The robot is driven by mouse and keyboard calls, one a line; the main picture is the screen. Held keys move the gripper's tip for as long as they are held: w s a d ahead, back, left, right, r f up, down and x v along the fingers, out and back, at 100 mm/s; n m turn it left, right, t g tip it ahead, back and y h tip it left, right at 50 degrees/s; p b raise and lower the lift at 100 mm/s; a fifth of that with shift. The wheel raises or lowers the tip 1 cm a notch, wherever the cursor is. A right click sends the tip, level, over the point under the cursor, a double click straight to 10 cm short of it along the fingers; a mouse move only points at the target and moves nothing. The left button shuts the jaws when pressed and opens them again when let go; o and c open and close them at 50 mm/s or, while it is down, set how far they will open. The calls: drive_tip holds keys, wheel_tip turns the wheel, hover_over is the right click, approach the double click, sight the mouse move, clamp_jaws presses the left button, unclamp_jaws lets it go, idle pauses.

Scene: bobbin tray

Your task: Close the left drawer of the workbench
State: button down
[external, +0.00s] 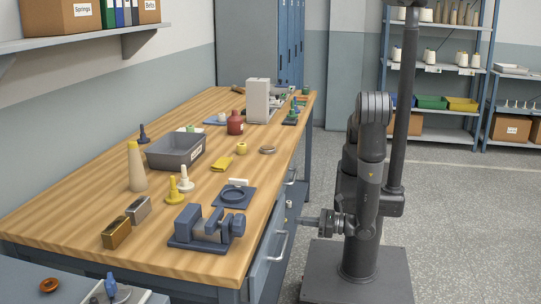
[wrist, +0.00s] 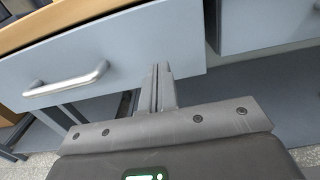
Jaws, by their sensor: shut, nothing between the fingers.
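The workbench (external: 75,215) has a wooden top and grey drawers along its side facing me. The left drawer (external: 266,262) is the nearer one in the external view, and its front stands out a little from the bench. In the wrist view the left drawer's front (wrist: 130,50) fills the upper left, with its bar handle (wrist: 66,80) left of my fingers. My gripper (external: 304,220) is shut and empty. Its fingertips (wrist: 161,68) are before the right part of that front, right of the handle. I cannot tell whether they touch it.
The right drawer front (wrist: 265,22) is beyond a gap and sits farther back. A vise (external: 205,230) stands on the bench top above the left drawer. A grey bin (external: 175,152) and several small parts are spread over the top. The floor (external: 465,220) to the right is clear.

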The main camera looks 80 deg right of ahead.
sight(282, 219)
drive_tip(key=shift+w, duration=2.05)
drive_tip(key=shift+w, duration=2.5)
drive_tip(key=s, duration=1.5)
